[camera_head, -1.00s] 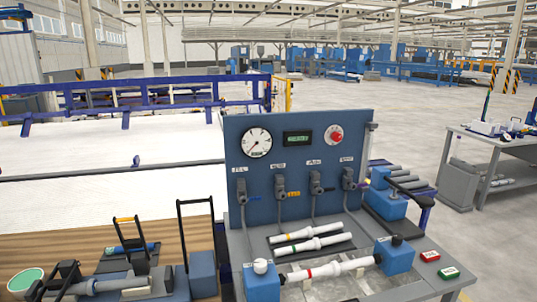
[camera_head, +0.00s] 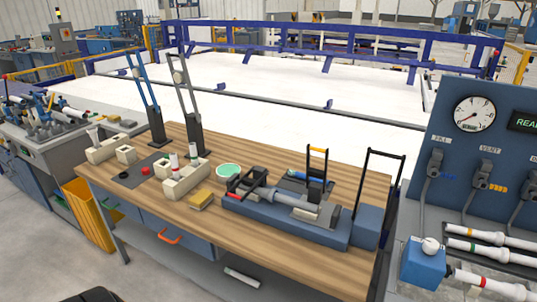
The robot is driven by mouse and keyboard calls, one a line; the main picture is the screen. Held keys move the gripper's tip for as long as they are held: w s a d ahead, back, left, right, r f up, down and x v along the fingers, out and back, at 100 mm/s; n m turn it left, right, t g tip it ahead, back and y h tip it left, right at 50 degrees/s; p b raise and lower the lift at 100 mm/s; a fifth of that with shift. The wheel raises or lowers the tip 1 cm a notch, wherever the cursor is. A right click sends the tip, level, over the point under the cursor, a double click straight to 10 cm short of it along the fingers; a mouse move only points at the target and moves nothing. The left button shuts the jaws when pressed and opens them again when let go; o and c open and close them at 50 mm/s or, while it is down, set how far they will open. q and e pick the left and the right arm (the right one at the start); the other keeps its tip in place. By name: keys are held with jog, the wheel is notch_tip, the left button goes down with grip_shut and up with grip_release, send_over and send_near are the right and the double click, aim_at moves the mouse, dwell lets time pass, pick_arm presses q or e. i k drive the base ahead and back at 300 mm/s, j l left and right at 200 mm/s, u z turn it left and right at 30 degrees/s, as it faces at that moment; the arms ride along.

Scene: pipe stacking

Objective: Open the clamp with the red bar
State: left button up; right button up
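A blue clamping fixture (camera_head: 285,224) lies on the wooden workbench, with a grey pipe (camera_head: 290,203) along its top. An upright black handle with an orange-yellow top bar (camera_head: 318,150) stands near the middle. A taller black handle (camera_head: 385,153) rises at the right end. Neither of my grippers is clearly in view; a dark shape at the bottom left edge cannot be identified.
The bench's front right is clear.

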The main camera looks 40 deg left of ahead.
aim_at(246, 180)
jog(key=u, duration=1.5)
